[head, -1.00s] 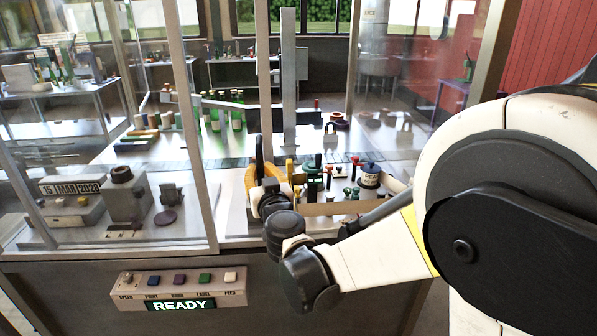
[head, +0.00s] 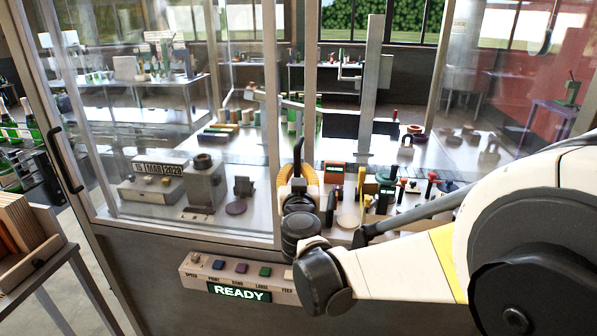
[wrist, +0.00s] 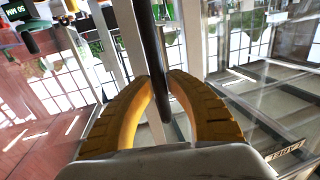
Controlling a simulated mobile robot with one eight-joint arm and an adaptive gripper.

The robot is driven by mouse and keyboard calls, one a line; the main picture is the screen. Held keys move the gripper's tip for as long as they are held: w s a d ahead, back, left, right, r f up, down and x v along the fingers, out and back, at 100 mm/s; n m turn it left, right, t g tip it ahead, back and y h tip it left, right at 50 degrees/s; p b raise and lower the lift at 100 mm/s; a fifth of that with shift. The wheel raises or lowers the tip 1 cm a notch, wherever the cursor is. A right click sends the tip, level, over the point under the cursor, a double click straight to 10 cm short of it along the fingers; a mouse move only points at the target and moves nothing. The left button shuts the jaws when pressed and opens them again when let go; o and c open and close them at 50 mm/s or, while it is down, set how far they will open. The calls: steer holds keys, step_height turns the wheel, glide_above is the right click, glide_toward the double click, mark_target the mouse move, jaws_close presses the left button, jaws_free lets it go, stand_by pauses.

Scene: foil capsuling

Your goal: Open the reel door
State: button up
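My gripper (head: 299,178) is at the front of the glass cabinet. Its yellow fingers (wrist: 163,85) have closed in around a black upright handle (head: 298,153). In the wrist view the handle (wrist: 148,35) runs between the fingertips as a dark bar. A narrow upright frame (head: 311,95), apparently the edge of the reel door, stands right behind the handle. The frame of the left glass panel (head: 272,110) is a short way to its left. My arm and gripper hide the lower part of the opening, so the door's full outline is not clear.
A button panel reading READY (head: 240,291) juts out below my gripper. Inside are a date stamp unit (head: 158,178), a grey block (head: 203,187) and several small tools on the right. Another black handle (head: 64,160) is at the far left, near a wooden crate (head: 28,238).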

steer(key=shift+o, duration=1.3)
steer(key=s+d, duration=0.1)
steer(key=s, duration=1.1)
